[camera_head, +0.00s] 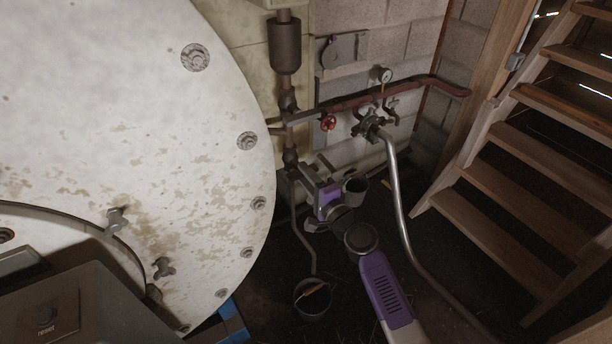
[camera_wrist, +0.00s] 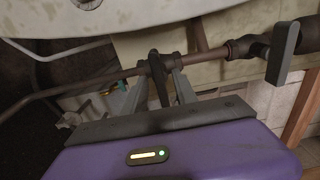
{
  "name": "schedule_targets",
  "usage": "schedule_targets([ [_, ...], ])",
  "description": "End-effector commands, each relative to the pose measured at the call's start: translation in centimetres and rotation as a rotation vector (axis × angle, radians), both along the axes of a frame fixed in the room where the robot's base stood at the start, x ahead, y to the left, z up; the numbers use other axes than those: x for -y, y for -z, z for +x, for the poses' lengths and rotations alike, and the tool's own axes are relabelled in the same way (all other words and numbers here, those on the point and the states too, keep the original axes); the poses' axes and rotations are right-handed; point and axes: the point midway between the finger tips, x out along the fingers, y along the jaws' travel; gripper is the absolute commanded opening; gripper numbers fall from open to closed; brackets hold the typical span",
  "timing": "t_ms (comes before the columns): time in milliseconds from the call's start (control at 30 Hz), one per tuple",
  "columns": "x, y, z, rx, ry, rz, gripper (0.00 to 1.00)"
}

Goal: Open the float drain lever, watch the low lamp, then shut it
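My gripper (camera_head: 296,172), with its purple body, is at the lower valve on the brown vertical pipe beside the big pale drum. In the wrist view my gripper's two grey fingers (camera_wrist: 159,75) stand on either side of a dark lever (camera_wrist: 157,82) on that pipe. I cannot tell whether they press on it. A thin drain pipe (camera_head: 302,238) runs down from this valve to a dark bucket (camera_head: 299,306). This lever seems to be the float drain lever, below the dark cylinder (camera_head: 285,45). I cannot make out a low lamp in either view.
Another grey lever (camera_wrist: 285,53) sits higher on the same pipe. A red handwheel (camera_head: 328,122), a gauge (camera_head: 385,75) and a red-brown pipe (camera_head: 420,84) are on the wall to the right. Wooden stairs (camera_head: 510,195) stand at the right; a panel marked reset (camera_head: 62,318) is at lower left.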

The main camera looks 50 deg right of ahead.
Motion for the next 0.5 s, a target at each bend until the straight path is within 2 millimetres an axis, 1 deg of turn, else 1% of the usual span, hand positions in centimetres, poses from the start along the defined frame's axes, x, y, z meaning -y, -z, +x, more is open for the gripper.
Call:
schedule_targets([
  [200,0.0,0.01,0.05,0.0,0.0,0.0,0.34],
  [233,0.0,0.01,0.05,0.0,0.0,0.0,0.3],
  [300,0.0,0.01,0.04,0.0,0.0,0.0,0.17],
  [400,0.0,0.01,0.03,0.0,0.0,0.0,0.0],
  [500,0.0,0.02,0.03,0.0,0.0,0.0,0.0],
])
